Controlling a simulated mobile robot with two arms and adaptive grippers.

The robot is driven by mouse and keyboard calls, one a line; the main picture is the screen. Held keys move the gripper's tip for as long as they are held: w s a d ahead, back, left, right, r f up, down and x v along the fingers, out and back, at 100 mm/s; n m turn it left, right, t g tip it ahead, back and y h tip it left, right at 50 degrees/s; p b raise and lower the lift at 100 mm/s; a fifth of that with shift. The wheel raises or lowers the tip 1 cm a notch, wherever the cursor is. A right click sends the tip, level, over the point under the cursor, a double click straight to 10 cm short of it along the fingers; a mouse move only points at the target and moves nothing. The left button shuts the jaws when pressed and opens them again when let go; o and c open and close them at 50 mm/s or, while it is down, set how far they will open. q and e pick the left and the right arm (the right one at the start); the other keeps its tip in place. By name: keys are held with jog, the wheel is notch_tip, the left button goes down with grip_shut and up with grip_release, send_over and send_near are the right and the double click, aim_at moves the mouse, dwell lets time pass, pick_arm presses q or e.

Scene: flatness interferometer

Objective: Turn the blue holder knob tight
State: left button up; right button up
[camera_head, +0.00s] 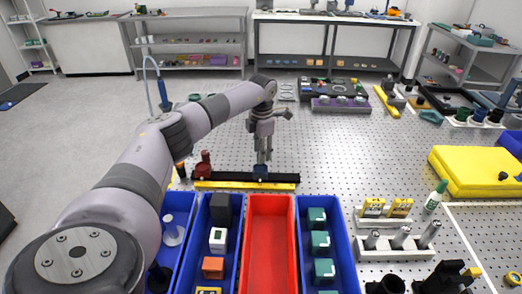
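The blue holder knob (260,170) shows as a small dark blue piece on a black rail (225,178). The rail lies on the perforated table, behind the bins, with a yellow strip along its front. My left arm comes in from the left, and my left gripper (262,161) points straight down over the knob. Its fingertips are at or just above the knob and partly cover it. The picture is too small to tell whether they grip it. My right gripper is not in view.
A dark red fixture (203,165) stands on the rail's left end. Blue bins (337,250) and a red bin (269,245) stand in front. Metal posts (402,238) and a yellow case (475,170) are at right. The table behind the rail is largely clear.

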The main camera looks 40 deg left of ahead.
pick_arm(q)
notch_tip(320, 180, up, 12)
jog(key=shift+d, duration=0.2)
dwell(0.5)
jog(key=shift+s+f, duration=0.1)
dwell(0.4)
